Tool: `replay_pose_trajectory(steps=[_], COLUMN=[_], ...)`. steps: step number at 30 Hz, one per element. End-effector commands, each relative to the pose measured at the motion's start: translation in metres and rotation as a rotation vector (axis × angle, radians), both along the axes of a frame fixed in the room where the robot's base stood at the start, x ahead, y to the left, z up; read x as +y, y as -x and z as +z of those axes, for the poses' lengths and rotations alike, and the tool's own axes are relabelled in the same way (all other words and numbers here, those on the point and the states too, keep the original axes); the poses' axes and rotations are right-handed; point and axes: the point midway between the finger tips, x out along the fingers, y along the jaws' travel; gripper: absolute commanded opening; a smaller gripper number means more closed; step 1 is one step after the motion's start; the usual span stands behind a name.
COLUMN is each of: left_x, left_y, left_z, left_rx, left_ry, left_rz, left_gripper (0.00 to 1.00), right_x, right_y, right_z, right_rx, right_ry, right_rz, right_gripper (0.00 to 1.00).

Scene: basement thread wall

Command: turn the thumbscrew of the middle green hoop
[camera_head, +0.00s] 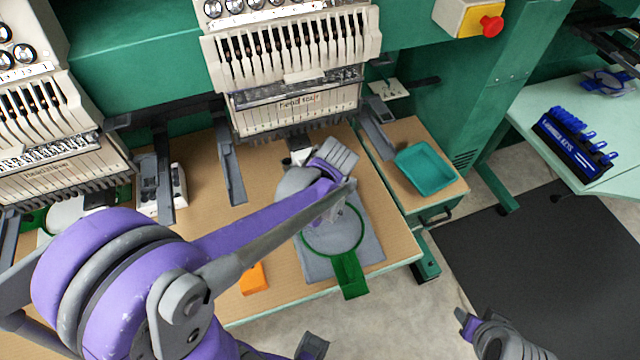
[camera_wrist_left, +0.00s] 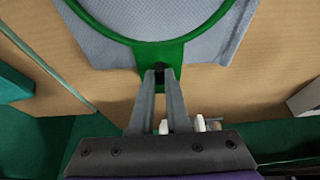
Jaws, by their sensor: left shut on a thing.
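The middle green hoop (camera_head: 361,238) lies on grey cloth on the table under the middle machine head. A green bracket (camera_head: 348,275) sticks out at its near side. It also shows in the left wrist view (camera_wrist_left: 215,25). Its dark thumbscrew (camera_wrist_left: 159,68) sits at a green tab on the rim. My left gripper (camera_head: 322,211) reaches down over the hoop's far side. In the left wrist view its two fingers (camera_wrist_left: 160,78) are shut on the thumbscrew. My arm hides the thumbscrew in the head view. My right gripper (camera_head: 468,325) is over the floor at bottom right; its jaw opening is unclear.
The machine head (camera_head: 295,110) hangs just behind the hoop. An orange block (camera_head: 253,279) lies left of the hoop. A teal tray (camera_head: 425,168) is on the right. A blue key rack (camera_head: 575,142) stands on a side table. A dark mat (camera_head: 540,260) covers open floor.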

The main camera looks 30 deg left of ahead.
Motion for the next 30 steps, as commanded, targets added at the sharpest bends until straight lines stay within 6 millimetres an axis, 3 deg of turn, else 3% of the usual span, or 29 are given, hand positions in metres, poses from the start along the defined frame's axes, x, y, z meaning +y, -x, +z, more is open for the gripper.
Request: replay_pose_trajectory(steps=[7, 8, 12, 23, 30], left_x=[0.0, 0.0, 0.0, -0.001, -0.013], left_y=[0.0, 0.0, 0.0, 0.001, 0.011], left_z=[0.0, 0.0, 0.0, 0.004, 0.041], left_rx=[0.0, 0.0, 0.0, 0.0, 0.0], left_ry=[0.0, 0.0, 0.0, 0.0, 0.001], left_rz=[0.001, 0.001, 0.001, 0.001, 0.0], left_gripper=[0.0, 0.19, 0.44, 0.45, 0.45], right_x=[0.0, 0.0, 0.0, 0.0, 0.0], right_y=[0.0, 0.0, 0.0, 0.0, -0.003], right_z=[0.0, 0.0, 0.0, 0.001, 0.009], right_rx=[0.0, 0.0, 0.0, -0.001, -0.005], right_ry=[0.0, 0.0, 0.0, 0.0, 0.0], right_rz=[0.0, 0.0, 0.0, 0.0, 0.0], right_gripper=[0.52, 0.52, 0.52, 0.52, 0.52])
